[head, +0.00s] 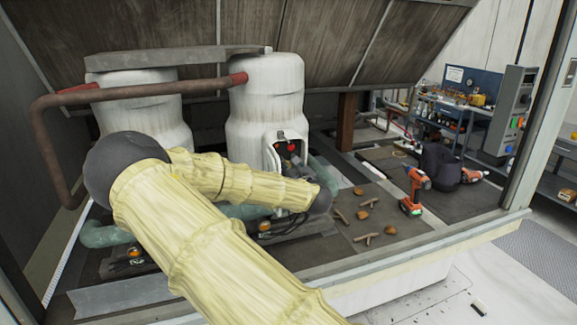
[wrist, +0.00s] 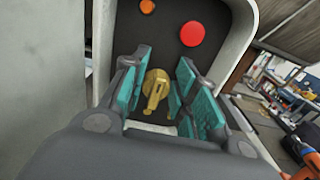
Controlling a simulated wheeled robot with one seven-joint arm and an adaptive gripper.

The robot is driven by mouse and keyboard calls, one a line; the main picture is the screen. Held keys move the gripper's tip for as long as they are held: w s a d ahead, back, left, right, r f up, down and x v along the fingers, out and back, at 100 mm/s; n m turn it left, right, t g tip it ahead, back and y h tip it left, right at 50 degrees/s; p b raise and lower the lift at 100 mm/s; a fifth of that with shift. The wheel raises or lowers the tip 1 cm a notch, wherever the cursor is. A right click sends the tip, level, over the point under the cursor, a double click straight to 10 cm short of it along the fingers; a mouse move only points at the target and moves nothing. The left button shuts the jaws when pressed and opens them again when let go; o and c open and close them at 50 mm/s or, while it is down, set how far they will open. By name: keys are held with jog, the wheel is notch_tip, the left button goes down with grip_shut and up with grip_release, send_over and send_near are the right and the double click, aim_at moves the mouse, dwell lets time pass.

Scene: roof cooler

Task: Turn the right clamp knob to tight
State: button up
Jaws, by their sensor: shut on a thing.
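A brass knob (wrist: 156,88) with a raised ridge sits on a dark recessed panel (wrist: 172,25) inside a pale housing in the wrist view. The ridge points down and slightly left in the picture. My gripper (wrist: 158,92) has its teal-padded fingers on both sides of the knob and is shut on it. In the head view my arm reaches to the right tank's pale housing (head: 304,152); the brass knob cannot be made out there, and my dark wrist is low beside the housing.
A red button (wrist: 193,33) and an orange one (wrist: 147,6) sit above the knob. Two white tanks, the right one (head: 265,90) nearer the housing, carry a rusty pipe (head: 130,90).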

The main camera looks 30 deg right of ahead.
jog(key=shift+f+m+b, duration=0.15)
jog(key=shift+m+b, duration=0.15)
jog(key=shift+b, duration=0.15)
jog(key=m+b, duration=0.1)
jog(key=b, duration=0.1)
jog(key=m+b, duration=0.1)
jog(key=shift+s+d+f+m+b, duration=0.1)
jog(key=shift+d+f+m+b, duration=0.05)
jog(key=shift+d+m+b, duration=0.2)
jog(key=shift+s+d+f+m+b, duration=0.1)
jog(key=shift+d+f+m+b, duration=0.05)
jog(key=shift+m+b, duration=1.85)
jog(key=shift+d+f+m+b, duration=0.2)
jog(key=shift+m+b, duration=1.1)
jog(key=shift+m, duration=1.25)
jog(key=shift+s+d+f+m+b, duration=0.1)
jog(key=shift+d+f+m+b, duration=0.05)
jog(key=shift+m+b, duration=1.85)
jog(key=shift+m+p, duration=0.35)
jog(key=shift+m, duration=0.05)
jog(key=o, duration=1)
jog(key=shift+c, duration=0.2)
